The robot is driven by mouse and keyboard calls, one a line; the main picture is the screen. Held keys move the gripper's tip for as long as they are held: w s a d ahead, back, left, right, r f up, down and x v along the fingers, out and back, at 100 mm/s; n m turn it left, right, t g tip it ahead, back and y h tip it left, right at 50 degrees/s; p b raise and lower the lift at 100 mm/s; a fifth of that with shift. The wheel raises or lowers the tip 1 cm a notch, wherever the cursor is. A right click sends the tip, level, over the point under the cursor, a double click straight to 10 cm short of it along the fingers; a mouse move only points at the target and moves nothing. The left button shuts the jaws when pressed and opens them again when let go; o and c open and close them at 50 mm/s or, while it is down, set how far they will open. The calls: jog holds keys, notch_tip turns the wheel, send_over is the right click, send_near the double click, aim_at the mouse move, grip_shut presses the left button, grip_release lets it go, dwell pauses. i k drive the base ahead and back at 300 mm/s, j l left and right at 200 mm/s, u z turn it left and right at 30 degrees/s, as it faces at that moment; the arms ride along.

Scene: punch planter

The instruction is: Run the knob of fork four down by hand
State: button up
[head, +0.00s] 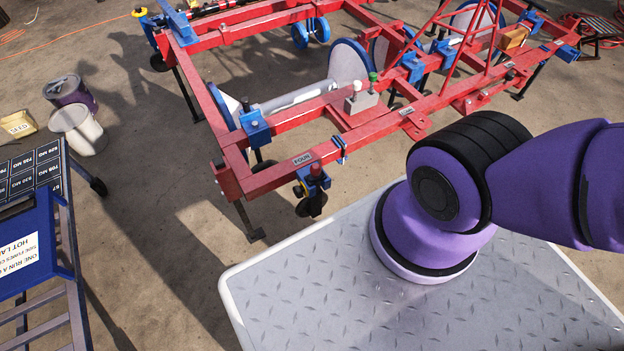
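The red planter frame (275,177) stands across the upper middle of the head view. A white label reading FOUR (302,158) is on its near bar, close to the near corner. A dark rounded part (312,205), perhaps a wheel or knob, hangs below; I cannot tell which part is fork four's knob. My purple arm is at the right, with its end out of the picture, so my gripper is not in view.
A white bucket (78,130), a purple-and-grey can (70,92) and a yellow box (17,125) stand on the floor. Bare concrete (165,215) lies between cart and frame. Dark stand legs reach the floor under the frame.

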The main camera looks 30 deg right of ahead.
aim_at(298, 191)
jog(key=j+u, duration=0.5)
jog(key=u, duration=0.2)
jog(key=j+u, duration=0.35)
jog(key=i+l, duration=0.05)
jog(key=l, duration=0.1)
